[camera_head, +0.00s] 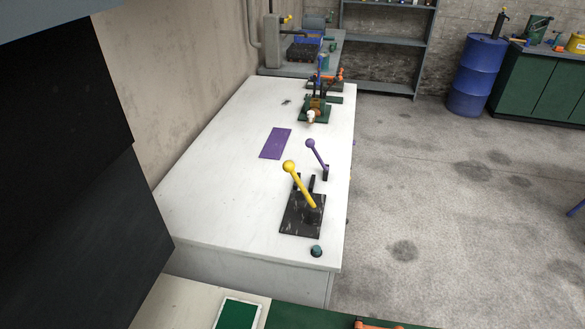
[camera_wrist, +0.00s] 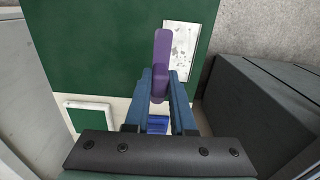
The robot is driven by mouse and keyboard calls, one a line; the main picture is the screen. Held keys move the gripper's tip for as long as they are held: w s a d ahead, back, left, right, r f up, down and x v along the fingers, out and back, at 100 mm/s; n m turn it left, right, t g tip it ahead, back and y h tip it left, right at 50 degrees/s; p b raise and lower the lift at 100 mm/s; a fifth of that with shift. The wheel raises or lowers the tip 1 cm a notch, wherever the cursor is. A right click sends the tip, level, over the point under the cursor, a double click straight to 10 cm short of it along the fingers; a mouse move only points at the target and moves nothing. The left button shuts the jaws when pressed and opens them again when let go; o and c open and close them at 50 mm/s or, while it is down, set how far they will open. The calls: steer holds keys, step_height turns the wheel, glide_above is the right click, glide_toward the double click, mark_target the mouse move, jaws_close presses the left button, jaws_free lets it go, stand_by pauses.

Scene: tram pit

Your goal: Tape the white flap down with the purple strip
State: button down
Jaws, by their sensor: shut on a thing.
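My gripper (camera_wrist: 160,76), with dark blue fingers, is in the wrist view and is shut on a purple strip (camera_wrist: 162,50). The strip points away from the gripper, over a green surface. A white, marked rectangular piece (camera_wrist: 184,52), which looks like the white flap, lies on that surface just right of the strip. The strip's side overlaps the left part of the white piece in the picture. I cannot tell whether they touch or are apart in height. The gripper, strip and white piece do not show in the head view.
A white-framed green panel (camera_wrist: 90,115) and a blue block (camera_wrist: 157,124) lie near my fingers. A dark grey box (camera_wrist: 262,110) stands close on the right. In the head view, a white table (camera_head: 215,190) holds a purple mat (camera_head: 275,143) and a yellow-knobbed lever (camera_head: 300,185).

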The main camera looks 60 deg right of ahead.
steer(key=shift+f+b, duration=2.6)
steer(key=shift+f, duration=1.4)
steer(key=shift+f, duration=0.15)
steer(key=c, duration=0.7)
jaws_free()
step_height(320, 180, up, 13)
